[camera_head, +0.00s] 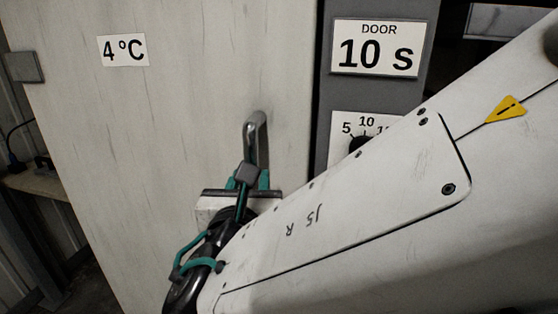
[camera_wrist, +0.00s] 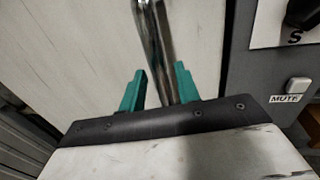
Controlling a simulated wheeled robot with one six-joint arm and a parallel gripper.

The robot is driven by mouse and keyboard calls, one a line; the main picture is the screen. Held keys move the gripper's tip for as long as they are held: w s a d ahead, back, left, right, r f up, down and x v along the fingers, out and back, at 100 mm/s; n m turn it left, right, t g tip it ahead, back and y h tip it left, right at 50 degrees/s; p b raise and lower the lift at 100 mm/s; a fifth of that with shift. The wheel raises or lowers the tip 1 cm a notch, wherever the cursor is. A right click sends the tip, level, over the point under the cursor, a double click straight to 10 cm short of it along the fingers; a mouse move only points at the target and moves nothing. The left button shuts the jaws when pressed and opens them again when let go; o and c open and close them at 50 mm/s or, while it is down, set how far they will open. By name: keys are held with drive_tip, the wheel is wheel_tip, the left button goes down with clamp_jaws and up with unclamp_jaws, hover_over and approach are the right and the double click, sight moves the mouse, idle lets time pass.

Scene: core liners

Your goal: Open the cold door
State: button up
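The cold door (camera_head: 180,110) is a pale scuffed panel with a "4 °C" label. Its right edge lies along the grey control panel, with no visible gap. An upright metal handle (camera_head: 256,140) stands near that edge; it also shows in the wrist view (camera_wrist: 153,40). My gripper (camera_head: 249,181) is at the handle's lower part. In the wrist view, its two teal fingertips (camera_wrist: 157,80) stand apart on either side of the handle. The right finger is close to the bar and a gap shows at the left one. Whether either touches is unclear.
The grey panel (camera_head: 375,95) right of the door carries a "DOOR 10 s" sign (camera_head: 376,48) and a dial, partly hidden by my arm. A MUTE button (camera_wrist: 297,86) shows in the wrist view. A shelf (camera_head: 35,183) with a cable is at the far left.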

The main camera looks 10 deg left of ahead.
drive_tip(key=w+a, duration=0.1)
drive_tip(key=w, duration=0.5)
drive_tip(key=shift+w, duration=0.2)
